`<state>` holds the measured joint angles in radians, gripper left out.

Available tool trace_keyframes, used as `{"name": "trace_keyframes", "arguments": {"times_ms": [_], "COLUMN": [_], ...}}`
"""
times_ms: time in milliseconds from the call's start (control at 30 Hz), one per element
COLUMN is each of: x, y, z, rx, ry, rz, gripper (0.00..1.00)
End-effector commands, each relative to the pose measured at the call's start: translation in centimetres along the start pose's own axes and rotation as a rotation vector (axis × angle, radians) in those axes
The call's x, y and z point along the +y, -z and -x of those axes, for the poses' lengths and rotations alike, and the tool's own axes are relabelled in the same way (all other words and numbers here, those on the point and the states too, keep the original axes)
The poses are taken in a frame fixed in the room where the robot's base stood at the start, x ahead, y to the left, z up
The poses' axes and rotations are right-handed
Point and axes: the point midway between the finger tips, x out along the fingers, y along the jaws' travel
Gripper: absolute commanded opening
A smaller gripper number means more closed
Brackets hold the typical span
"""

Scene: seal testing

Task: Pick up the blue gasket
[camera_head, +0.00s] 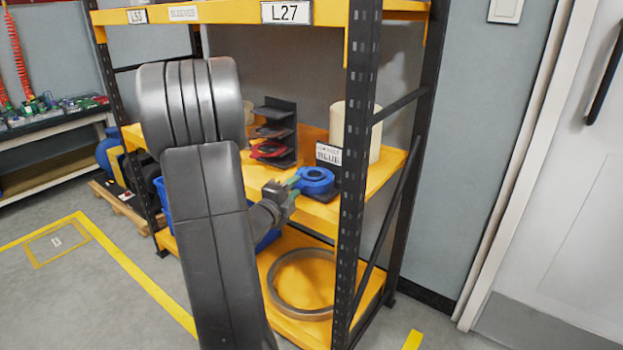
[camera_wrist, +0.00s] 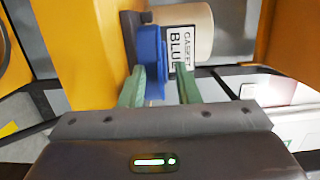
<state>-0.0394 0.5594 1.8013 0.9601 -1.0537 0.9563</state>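The blue gasket (camera_head: 315,181) is a thick ring lying flat on a dark pad at the front of the yellow middle shelf. In the wrist view the gasket (camera_wrist: 151,58) shows edge-on. My gripper (camera_head: 293,183) reaches in from the left, at the gasket's near edge. In the wrist view my gripper (camera_wrist: 160,76) has its two green fingers apart, with the gasket's edge in line with the gap. The left finger is close to the gasket; a clear gap shows on the right finger's side. Contact with the left finger cannot be told.
A GASKET BLUE label (camera_wrist: 181,52) stands behind the gasket, before a cream cylinder (camera_wrist: 190,22). A black rack (camera_head: 276,135) with dark and red parts stands left of it. A dark rack post (camera_head: 357,165) rises at right. A large ring (camera_head: 303,283) lies on the lower shelf.

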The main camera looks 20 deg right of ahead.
Motion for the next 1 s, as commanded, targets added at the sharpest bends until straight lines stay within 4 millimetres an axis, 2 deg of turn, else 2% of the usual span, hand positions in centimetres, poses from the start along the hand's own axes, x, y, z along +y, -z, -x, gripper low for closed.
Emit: {"name": "trace_keyframes", "arguments": {"times_ms": [67,200,233,533,633,767,1000], "x": [0.0,0.0,0.0,-0.1,-0.7,-2.8,-7.7], "y": [0.0,0.0,0.0,0.0,0.0,0.0,0.0], "z": [0.0,0.0,0.0,0.1,0.1,0.0,0.0], "rx": [0.000,0.000,0.000,0.000,0.000,0.000,0.001], "ry": [0.000,0.000,0.000,0.000,0.002,0.004,0.004], "rz": [0.000,0.000,0.000,0.000,-0.002,-0.004,-0.003], "gripper": [0.29,0.02,0.00,0.00,0.00,0.00,0.00]}}
